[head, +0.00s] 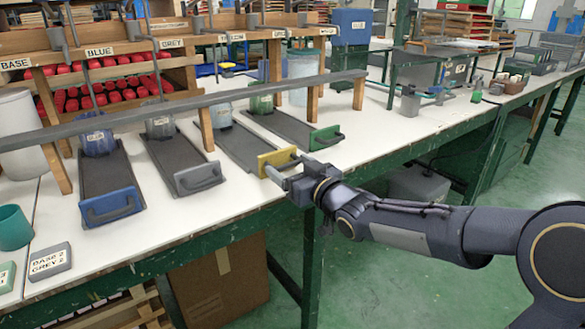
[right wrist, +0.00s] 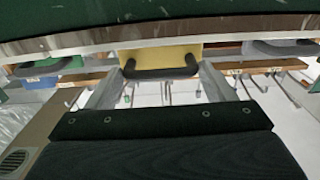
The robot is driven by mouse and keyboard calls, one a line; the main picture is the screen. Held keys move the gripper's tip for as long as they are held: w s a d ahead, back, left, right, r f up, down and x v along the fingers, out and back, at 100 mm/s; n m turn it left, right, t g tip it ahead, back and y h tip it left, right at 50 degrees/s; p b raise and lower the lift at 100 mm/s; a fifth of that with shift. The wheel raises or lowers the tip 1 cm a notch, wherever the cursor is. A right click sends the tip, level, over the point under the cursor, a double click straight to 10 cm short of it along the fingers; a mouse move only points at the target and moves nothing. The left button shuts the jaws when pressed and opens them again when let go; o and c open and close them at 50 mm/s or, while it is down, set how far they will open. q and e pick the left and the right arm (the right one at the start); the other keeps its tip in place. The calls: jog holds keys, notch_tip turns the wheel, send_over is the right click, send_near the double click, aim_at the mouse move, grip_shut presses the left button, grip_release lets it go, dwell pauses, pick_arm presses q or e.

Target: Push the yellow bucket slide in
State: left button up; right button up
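The yellow bucket slide is a dark flat tray (head: 243,145) with a yellow front plate (head: 272,163) and a dark handle. It sticks out toward the table's front edge, and a clear bucket stands at its back. My right gripper (head: 286,165) is at this yellow front, partly covering its handle. In the right wrist view the yellow front (right wrist: 182,52) and its dark handle (right wrist: 160,73) lie straight ahead. The gripper's fingers (right wrist: 160,85) are spread, one on each side of the handle. Whether they touch the front cannot be told. My left gripper is not in view.
A grey slide (head: 193,178) and a blue slide (head: 108,205) stick out to the left, a green-fronted slide (head: 326,137) to the right. A long grey bar (head: 180,109) crosses above the slides. A teal cup (head: 14,228) stands at far left.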

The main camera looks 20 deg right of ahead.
aim_at(282, 159)
jog(key=shift+d, duration=0.1)
jog(key=c, duration=0.5)
jog(key=x, duration=0.4)
jog(key=shift+d+r, duration=0.1)
jog(key=o, duration=1.1)
jog(key=shift+w, duration=0.25)
jog(key=shift+s, duration=0.1)
jog(key=p+v, duration=0.1)
jog(key=v, duration=0.6)
jog(key=shift+s, duration=0.35)
